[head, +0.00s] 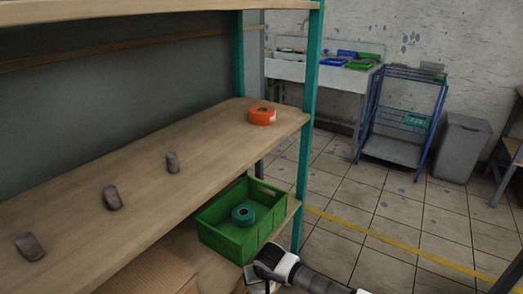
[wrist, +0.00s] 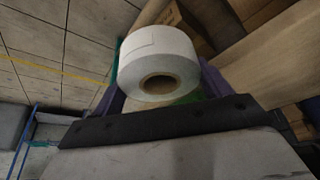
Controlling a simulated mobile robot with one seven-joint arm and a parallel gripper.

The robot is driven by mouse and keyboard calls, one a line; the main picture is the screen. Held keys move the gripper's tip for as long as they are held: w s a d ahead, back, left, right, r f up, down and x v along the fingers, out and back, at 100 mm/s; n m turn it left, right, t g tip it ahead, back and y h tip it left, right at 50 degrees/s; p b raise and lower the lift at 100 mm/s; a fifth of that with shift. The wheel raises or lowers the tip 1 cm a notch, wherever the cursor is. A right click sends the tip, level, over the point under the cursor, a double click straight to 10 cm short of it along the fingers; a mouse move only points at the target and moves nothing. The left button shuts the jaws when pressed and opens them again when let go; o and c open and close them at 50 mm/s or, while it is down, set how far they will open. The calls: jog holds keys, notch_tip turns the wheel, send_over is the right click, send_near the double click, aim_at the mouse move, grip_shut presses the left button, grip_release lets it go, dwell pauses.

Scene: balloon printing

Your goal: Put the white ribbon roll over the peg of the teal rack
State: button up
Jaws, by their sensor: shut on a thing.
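The white ribbon roll (wrist: 158,52) is between the fingers of my gripper (wrist: 165,88) in the wrist view. Its brown core hole faces the camera. In the head view my gripper (head: 268,266) is low at the bottom, in front of the green crate; I cannot make out the roll there. The teal rack (head: 309,110) has a wooden shelf (head: 150,150). Several short grey pegs stand along this shelf: a far one (head: 172,162), a middle one (head: 111,198) and a near one (head: 28,246). These three are bare. An orange roll (head: 262,115) is at the shelf's far end.
A green crate (head: 225,238) on the lower shelf holds a teal roll (head: 243,216). Cardboard boxes (head: 150,272) are below the shelf. The upper shelf (head: 120,8) hangs above the pegs. A blue cart (head: 405,115) and grey bin (head: 459,148) stand across open tiled floor.

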jog(key=shift+r, duration=0.3)
